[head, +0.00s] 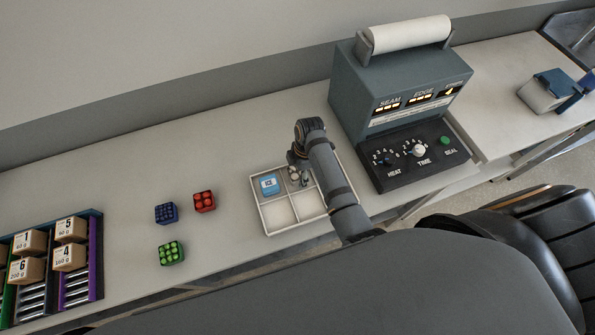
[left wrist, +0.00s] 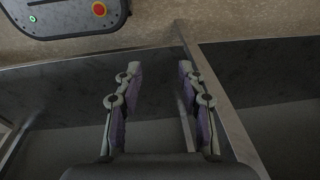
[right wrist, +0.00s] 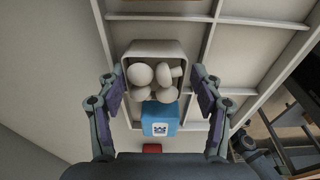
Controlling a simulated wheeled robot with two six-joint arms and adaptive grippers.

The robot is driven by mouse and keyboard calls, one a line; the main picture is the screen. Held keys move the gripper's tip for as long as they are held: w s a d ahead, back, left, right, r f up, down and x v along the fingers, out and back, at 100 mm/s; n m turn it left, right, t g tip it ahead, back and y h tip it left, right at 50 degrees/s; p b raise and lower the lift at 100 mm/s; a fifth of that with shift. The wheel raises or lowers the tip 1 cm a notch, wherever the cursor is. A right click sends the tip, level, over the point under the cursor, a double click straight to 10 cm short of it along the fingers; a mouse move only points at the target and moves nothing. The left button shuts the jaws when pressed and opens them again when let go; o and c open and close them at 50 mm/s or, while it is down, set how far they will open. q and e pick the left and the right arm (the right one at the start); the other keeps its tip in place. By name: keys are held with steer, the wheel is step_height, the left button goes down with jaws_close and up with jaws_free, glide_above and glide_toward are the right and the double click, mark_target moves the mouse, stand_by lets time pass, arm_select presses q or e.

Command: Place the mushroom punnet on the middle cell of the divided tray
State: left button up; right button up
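The divided tray (head: 266,225) is white and lies on the bench in the head view. Its dividers (right wrist: 255,20) show in the right wrist view. The mushroom punnet (right wrist: 152,50), a pale tub with several white mushrooms, is between my right gripper's (right wrist: 158,72) fingers, over or in a tray cell beside the blue box. Narrow gaps show between fingers and punnet. In the head view my right gripper (head: 299,176) partly hides the punnet. I cannot tell whether it rests on the cell floor. My left gripper (left wrist: 160,70) is open and empty, away from the tray.
A blue box (head: 268,184) sits in the tray's left cell. Red (head: 204,201), blue (head: 166,213) and green (head: 171,253) punnets stand left of the tray. A sealing machine (head: 390,90) stands to the right. A rack of cartons (head: 97,255) is at far left.

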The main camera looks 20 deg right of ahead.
steer(key=shift+o, duration=0.3)
steer(key=shift+d, duration=0.1)
steer(key=shift+w+r, duration=0.15)
steer(key=shift+r, duration=0.1)
steer(key=r, duration=0.3)
steer(key=r+b, duration=0.1)
steer(key=r, duration=0.1)
steer(key=shift+d+r, duration=0.25)
steer(key=shift+d, duration=0.15)
arm_select(q)
steer(key=s, duration=0.1)
steer(key=s+f, duration=0.1)
steer(key=shift+s+d+f, duration=0.1)
steer(key=shift+s+f, duration=0.1)
steer(key=shift+s, duration=0.2)
arm_select(e)
steer(key=r, duration=0.4)
steer(key=d+r, duration=0.1)
steer(key=r, duration=0.1)
steer(key=shift+f, duration=0.15)
